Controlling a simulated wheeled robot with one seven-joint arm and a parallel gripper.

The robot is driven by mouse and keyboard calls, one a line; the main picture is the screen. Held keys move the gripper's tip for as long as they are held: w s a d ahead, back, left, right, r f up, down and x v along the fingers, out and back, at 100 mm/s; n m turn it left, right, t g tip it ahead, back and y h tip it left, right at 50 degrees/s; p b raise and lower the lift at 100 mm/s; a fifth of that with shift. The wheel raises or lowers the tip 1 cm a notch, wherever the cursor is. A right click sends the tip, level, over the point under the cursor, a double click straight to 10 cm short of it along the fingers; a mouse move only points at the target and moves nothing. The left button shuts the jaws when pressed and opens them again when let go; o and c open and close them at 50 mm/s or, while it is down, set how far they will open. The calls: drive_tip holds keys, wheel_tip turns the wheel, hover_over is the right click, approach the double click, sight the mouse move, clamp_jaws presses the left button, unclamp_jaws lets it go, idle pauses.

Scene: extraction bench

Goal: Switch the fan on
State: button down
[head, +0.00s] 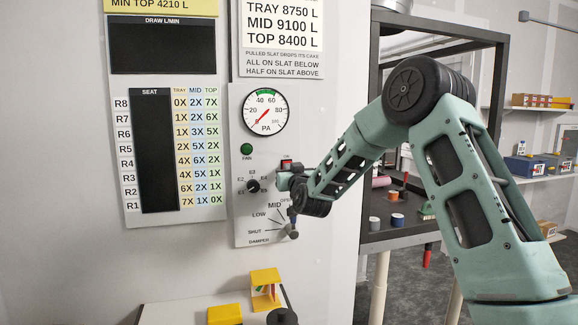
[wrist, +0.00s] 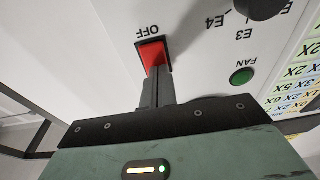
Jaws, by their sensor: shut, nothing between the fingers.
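The red fan switch (wrist: 152,53) sits in a dark frame on the panel, with OFF printed at one end in the wrist view. It shows small and partly covered in the head view (head: 286,163). My gripper (wrist: 155,82) is shut and empty, its fingertips at the end of the red switch away from OFF. They look very close to it or touching; I cannot tell which. The round green FAN lamp (head: 246,149) is on the panel to the left and also shows in the wrist view (wrist: 242,76). It looks dull green.
A black selector knob (head: 254,186) is left of my gripper. The damper lever (head: 293,232) is below it. A yellow block (head: 225,314) sits on the bench below. A dark shelf frame stands right.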

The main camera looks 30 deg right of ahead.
idle(0.3)
drive_tip(key=shift+w+d+r+g+p, duration=0.1)
drive_tip(key=shift+w+r+g+p, duration=0.15)
drive_tip(key=shift+r+g+p, duration=0.45)
drive_tip(key=shift+f, duration=0.2)
